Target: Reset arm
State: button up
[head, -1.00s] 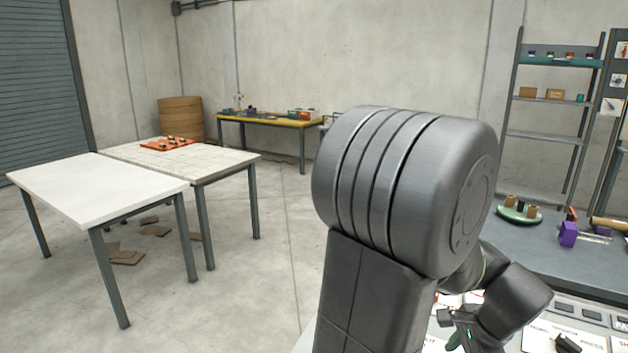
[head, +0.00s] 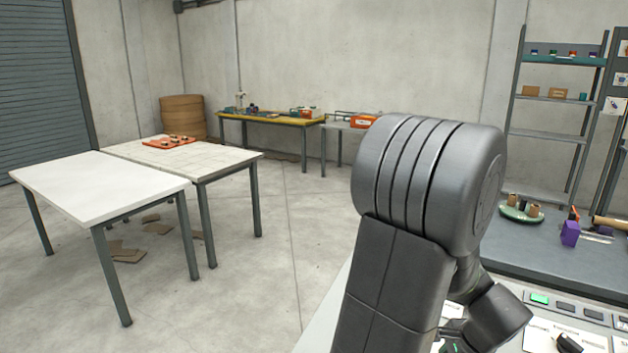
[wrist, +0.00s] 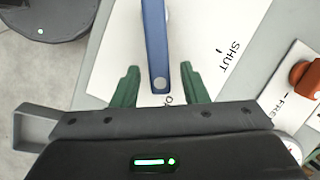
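My gripper (wrist: 160,88) is open in the wrist view, with its two green fingers apart and nothing clamped between them. A blue lever (wrist: 156,45) on the panel comes down from the top edge, and its rounded end appears between the fingertips. I cannot tell how far below the fingers it lies. A white label (wrist: 215,45) under it reads "SHUT", with a second word partly hidden by my gripper. In the head view my raised arm fills the centre right, and my gripper is mostly hidden low behind it.
A control panel (head: 545,312) with a lit green button (head: 540,299) is at lower right. An orange knob (wrist: 306,78) is right of my gripper. A grey bench (head: 540,262) and shelf (head: 545,135) stand behind.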

jog(key=v, duration=1.3)
jog(key=x, duration=1.3)
jog(key=shift+f, duration=0.1)
jog(key=shift+w+n+g, duration=0.4)
jog(key=shift+w+n, duration=0.1)
jog(key=shift+n, duration=0.3)
jog(key=shift+a, duration=0.1)
